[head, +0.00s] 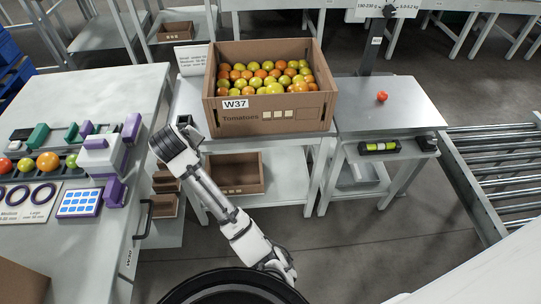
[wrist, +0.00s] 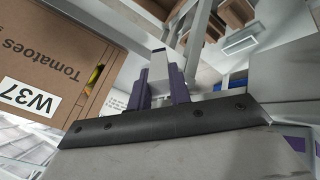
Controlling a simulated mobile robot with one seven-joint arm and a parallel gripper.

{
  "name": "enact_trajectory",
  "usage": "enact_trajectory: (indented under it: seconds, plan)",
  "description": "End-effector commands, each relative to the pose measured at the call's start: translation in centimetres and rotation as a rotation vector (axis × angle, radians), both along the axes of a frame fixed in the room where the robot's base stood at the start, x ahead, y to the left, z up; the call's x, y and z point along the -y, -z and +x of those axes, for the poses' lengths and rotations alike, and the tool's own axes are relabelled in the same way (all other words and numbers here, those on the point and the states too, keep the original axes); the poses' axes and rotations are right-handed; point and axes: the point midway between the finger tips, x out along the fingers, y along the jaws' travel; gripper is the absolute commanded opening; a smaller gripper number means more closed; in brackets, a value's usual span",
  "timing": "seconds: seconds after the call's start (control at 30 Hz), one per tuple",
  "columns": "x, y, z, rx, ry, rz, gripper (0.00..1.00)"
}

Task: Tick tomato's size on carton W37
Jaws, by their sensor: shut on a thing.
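Carton W37 (head: 265,122) is a brown open box full of orange and yellow-green tomatoes on a middle table. Its front carries a W37 label, the word Tomatoes and a row of pale boxes; I cannot make out a mark in them. In the wrist view the carton (wrist: 60,62) shows at the left, tilted. My gripper (head: 185,122) is left of the carton's front, apart from it. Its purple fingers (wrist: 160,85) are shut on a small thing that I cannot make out. A single red tomato (head: 382,97) lies on the grey table right of the carton.
The left bench (head: 105,235) holds a row of tomatoes (head: 47,162), a size sheet with rings (head: 28,202) and a blue-keyed pad (head: 79,203). A size sign (head: 190,58) stands behind the carton. A yellow-green level-like device (head: 379,147) and a roller conveyor (head: 500,165) are at the right.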

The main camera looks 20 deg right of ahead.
Motion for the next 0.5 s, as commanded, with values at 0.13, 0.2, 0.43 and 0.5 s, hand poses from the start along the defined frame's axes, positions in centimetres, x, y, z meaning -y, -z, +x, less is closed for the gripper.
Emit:
enact_trajectory:
  seconds: [0.13, 0.2, 0.43, 0.5]
  plan:
    - [3.4, -0.8, -0.7, 0.176, -0.076, -0.024, 0.0]
    - [5.5, -1.3, -1.3, 0.265, -0.099, -0.04, 0.0]
    - [13.4, -2.0, -5.4, 0.532, -0.08, -0.102, 0.0]
    - [15.5, -2.1, -6.9, 0.593, -0.054, -0.126, 0.0]
